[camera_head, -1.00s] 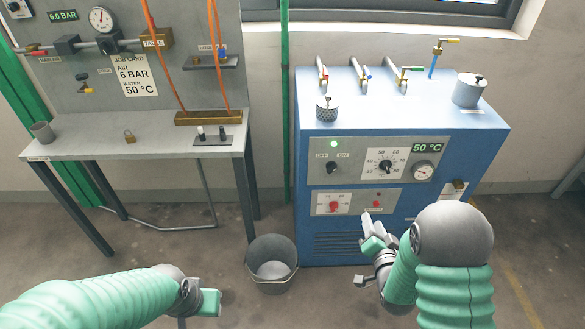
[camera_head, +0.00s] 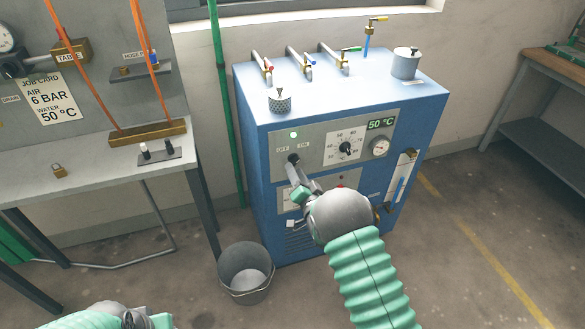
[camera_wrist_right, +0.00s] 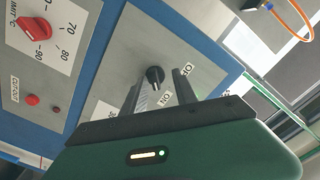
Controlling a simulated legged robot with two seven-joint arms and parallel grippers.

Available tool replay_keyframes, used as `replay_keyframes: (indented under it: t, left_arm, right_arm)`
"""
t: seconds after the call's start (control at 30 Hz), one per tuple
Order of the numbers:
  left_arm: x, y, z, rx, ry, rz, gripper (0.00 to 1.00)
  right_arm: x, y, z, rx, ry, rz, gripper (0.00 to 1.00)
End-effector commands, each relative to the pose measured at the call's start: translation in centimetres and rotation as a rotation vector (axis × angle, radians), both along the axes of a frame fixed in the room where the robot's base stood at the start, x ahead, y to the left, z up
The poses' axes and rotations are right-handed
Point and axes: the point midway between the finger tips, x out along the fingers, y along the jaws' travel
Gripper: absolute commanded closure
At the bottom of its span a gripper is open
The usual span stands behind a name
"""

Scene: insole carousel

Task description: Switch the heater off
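The heater is the blue cabinet (camera_head: 262,205) with grey control panels. Its black OFF/ON switch (camera_head: 293,158) sits below a lit green lamp (camera_head: 294,135). My right gripper (camera_head: 295,172) is at the panel, right at the switch. In the right wrist view the black switch knob (camera_wrist_right: 154,75) shows between the tips of my two open fingers (camera_wrist_right: 158,88), with the OFF and ON labels beside it. Whether the fingers touch the knob, and which label it points to, I cannot tell. My left gripper (camera_head: 150,319) is partly cut off at the bottom left, its opening unclear.
The right wrist view shows a red knob (camera_wrist_right: 34,29) and a red button (camera_wrist_right: 32,99). A bucket (camera_head: 246,270) stands on the floor by the cabinet's front left.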

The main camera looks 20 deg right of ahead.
Motion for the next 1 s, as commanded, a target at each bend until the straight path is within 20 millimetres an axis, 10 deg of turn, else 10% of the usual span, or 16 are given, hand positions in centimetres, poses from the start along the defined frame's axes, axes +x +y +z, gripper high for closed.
replay_keyframes:
  t: [0.47, 0.77, 1.0]
  left_arm:
    - [0.0, -0.1, -0.4, 0.000, 0.000, -0.001, 0.64]
    - [0.0, 0.0, -0.4, 0.000, 0.000, -0.001, 0.64]
    - [0.0, 0.0, -0.4, 0.000, 0.000, -0.001, 0.64]
  right_arm:
    - [3.3, 0.0, 0.0, -0.002, 0.002, -0.002, 0.65]
    - [3.3, 0.0, 0.0, 0.000, 0.001, -0.001, 1.00]
    - [3.3, -0.1, 0.0, 0.000, 0.000, -0.003, 1.00]
